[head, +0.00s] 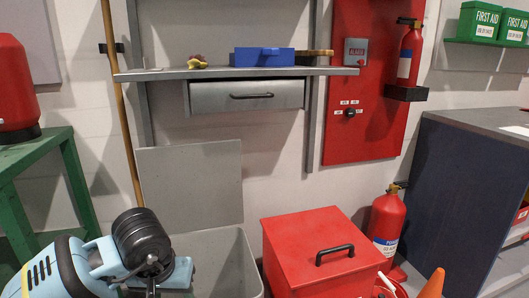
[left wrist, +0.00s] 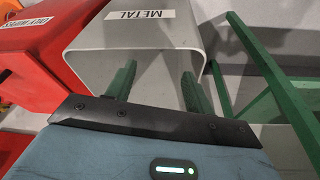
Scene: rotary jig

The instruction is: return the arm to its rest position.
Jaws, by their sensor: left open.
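My left arm (head: 105,262) comes in at the lower left of the head view, bent low in front of the open grey bin (head: 225,255). Its fingers cannot be made out there. In the left wrist view my left gripper (left wrist: 158,82) shows two green fingers spread wide apart with nothing between them. They point toward the grey bin's METAL label side (left wrist: 145,20), and the bin's opening lies behind the fingers. I cannot tell the distance to the bin. My right gripper is in neither view.
A red lidded bin (head: 292,240) stands right of the grey bin. A green stand (head: 35,150) is at left, and a grey-topped cabinet (head: 455,190) at right. A wall shelf (head: 165,74) holds a blue box (head: 262,57). An orange cone (head: 432,283) and fire extinguisher (head: 386,220) stand low right.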

